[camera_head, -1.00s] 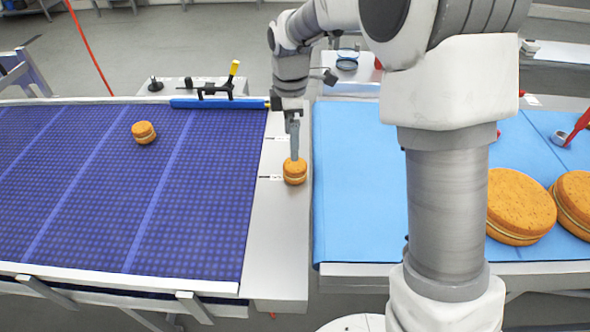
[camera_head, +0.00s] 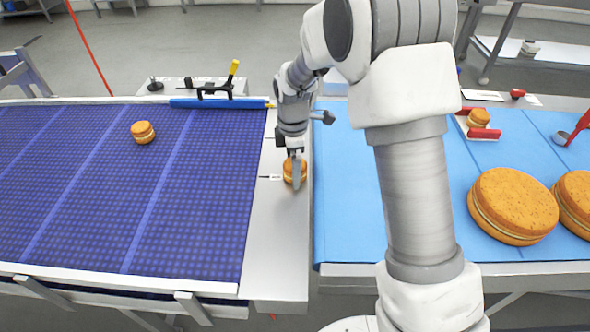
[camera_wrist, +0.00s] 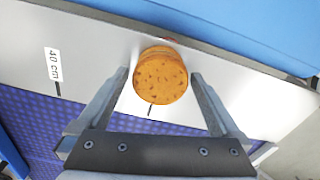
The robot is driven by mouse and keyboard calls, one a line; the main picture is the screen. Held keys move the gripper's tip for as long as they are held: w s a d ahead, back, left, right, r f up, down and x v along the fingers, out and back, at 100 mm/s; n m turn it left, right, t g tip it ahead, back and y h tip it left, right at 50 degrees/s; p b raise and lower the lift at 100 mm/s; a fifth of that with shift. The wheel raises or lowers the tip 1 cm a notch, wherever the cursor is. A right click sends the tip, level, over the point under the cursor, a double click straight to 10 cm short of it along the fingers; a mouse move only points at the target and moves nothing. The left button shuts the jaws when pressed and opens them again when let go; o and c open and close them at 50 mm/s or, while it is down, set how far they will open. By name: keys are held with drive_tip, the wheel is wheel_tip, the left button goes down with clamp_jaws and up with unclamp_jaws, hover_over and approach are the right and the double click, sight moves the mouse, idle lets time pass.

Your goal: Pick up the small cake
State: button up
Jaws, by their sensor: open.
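A small round orange-brown cake (camera_head: 287,171) with a pale filling stands on the metal strip beside the purple conveyor. In the wrist view the cake (camera_wrist: 160,76) shows from above, between the two fingertips, with a visible gap on each side. My gripper (camera_head: 297,178) is open and pointing down at this cake; it also shows in the wrist view (camera_wrist: 160,78). A finger hides part of the cake in the head view. Another small cake (camera_head: 143,132) lies on the conveyor (camera_head: 90,200).
A third small cake (camera_head: 479,118) sits by a red-and-white holder (camera_head: 484,134) on the blue mat (camera_head: 350,200). Large cakes (camera_head: 513,205) lie at the right.

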sight(289, 163)
drive_tip(key=c, duration=0.8)
drive_tip(key=shift+o, duration=0.2)
drive_tip(key=shift+r, duration=0.1)
drive_tip(key=shift+r, duration=0.5)
drive_tip(key=r, duration=0.2)
drive_tip(key=a+r, duration=0.1)
drive_tip(key=shift+r, duration=0.35)
drive_tip(key=a+r, duration=0.6)
drive_tip(key=a, duration=0.4)
drive_tip(key=shift+w+a+r+p, duration=0.15)
drive_tip(key=shift+a+p, duration=0.2)
drive_tip(key=shift+p, duration=0.1)
